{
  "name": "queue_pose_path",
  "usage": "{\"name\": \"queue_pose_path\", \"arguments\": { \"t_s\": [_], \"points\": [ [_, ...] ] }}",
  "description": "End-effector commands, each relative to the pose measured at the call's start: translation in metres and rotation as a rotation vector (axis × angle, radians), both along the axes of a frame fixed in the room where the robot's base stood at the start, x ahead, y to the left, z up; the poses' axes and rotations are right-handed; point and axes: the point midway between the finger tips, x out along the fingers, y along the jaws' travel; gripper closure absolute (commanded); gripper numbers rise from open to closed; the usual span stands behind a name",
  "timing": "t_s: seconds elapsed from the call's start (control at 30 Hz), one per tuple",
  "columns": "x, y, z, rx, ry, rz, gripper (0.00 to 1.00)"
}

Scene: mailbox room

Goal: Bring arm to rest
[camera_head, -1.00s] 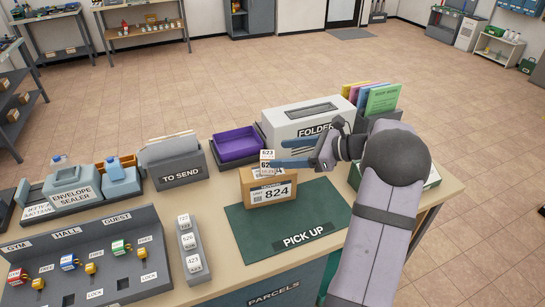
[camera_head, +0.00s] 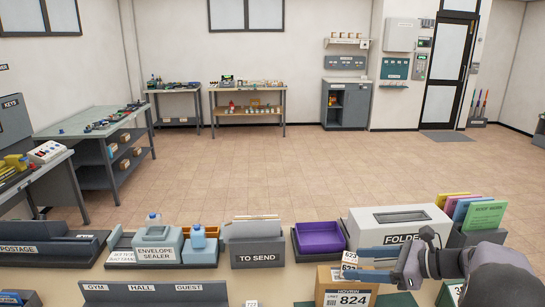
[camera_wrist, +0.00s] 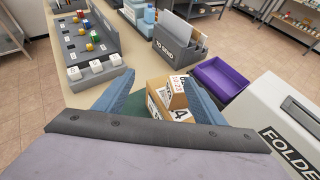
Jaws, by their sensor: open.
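My gripper (camera_head: 378,266) is in the lower right of the head view, with its blue fingers pointing left just in front of the white folder box (camera_head: 400,222). The fingers are spread and hold nothing. In the wrist view my gripper (camera_wrist: 152,100) shows a finger on each side, with the boxes seen beyond and between them. A brown parcel labelled 824 (camera_head: 346,286) stands on the green pick-up mat (camera_wrist: 142,131). A smaller tagged box (camera_wrist: 172,90) sits on top of it. In the head view the fingers partly hide this stack.
A purple tray (camera_head: 319,237), a grey TO SEND holder (camera_head: 255,247) and an envelope sealer (camera_head: 157,245) line the counter's far side. A key board (camera_wrist: 87,45) and numbered white blocks (camera_wrist: 96,67) lie to the left in the wrist view. Colored folders (camera_head: 482,214) stand right.

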Motion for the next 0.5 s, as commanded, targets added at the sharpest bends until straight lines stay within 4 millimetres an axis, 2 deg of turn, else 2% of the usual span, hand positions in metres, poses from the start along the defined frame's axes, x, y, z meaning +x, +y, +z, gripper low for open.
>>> {"name": "queue_pose_path", "arguments": {
  "t_s": [0.03, 0.07, 0.17, 0.27, 0.3, 0.4, 0.5],
  "points": [
    [-0.004, 0.021, 0.005, -0.014, 0.018, 0.049, 0.36],
    [-0.008, 0.034, 0.007, -0.024, 0.033, 0.081, 0.36],
    [-0.035, 0.069, -0.02, -0.182, 0.036, 0.232, 0.36],
    [-0.078, 0.104, -0.05, -0.406, -0.003, 0.471, 0.36],
    [-0.1, 0.116, -0.063, -0.506, -0.032, 0.594, 0.36],
    [-0.152, 0.131, -0.091, -0.742, -0.131, 0.921, 0.36],
    [-0.194, 0.133, -0.111, -0.929, -0.257, 1.244, 0.36]
  ]
}}
